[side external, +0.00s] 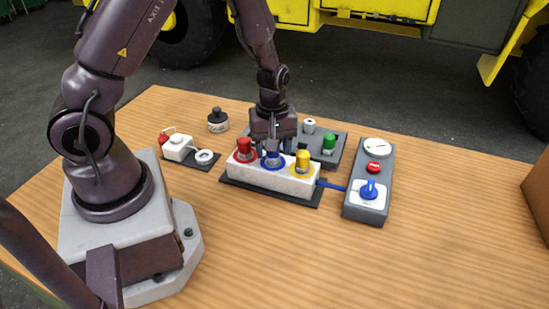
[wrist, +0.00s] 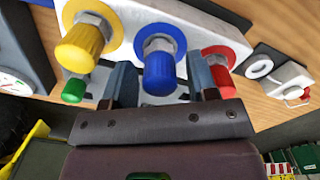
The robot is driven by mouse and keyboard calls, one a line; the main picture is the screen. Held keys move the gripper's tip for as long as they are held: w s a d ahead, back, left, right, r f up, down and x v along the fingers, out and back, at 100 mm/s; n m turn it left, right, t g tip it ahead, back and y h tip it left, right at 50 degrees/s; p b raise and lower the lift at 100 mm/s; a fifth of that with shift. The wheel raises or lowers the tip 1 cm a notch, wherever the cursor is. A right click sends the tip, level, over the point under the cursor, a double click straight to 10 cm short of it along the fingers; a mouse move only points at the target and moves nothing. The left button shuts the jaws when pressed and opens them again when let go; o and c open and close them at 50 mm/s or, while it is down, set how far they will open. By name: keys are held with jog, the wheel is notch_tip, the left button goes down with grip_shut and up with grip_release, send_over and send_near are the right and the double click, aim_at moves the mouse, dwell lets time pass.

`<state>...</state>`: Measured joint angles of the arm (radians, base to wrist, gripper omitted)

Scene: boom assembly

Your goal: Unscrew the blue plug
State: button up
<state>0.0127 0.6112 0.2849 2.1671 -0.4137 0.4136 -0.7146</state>
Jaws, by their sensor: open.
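The blue plug (side external: 271,158) sits in the middle of a white block (side external: 246,170), between a red plug (side external: 244,150) on the left and a yellow plug (side external: 302,161) on the right. In the wrist view the blue plug (wrist: 159,72) has a metal collar and a blue ring at its base. My gripper (side external: 271,147) is right above and behind the blue plug. Its two open fingers (wrist: 162,84) stand on either side of the blue plug in the wrist view. I cannot tell whether they touch it.
A grey panel (side external: 366,208) with a gauge, red button and blue knob stands to the right. A dark tray with a green plug (side external: 329,143) lies behind the block. A small red-and-white part (side external: 178,147) and a black-topped jar (side external: 217,121) are at left. The front table is clear.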

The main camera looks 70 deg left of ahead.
jog(key=m, duration=0.6)
jog(key=shift+m, duration=0.4)
jog(key=m, duration=0.5)
jog(key=shift+c, duration=0.4)
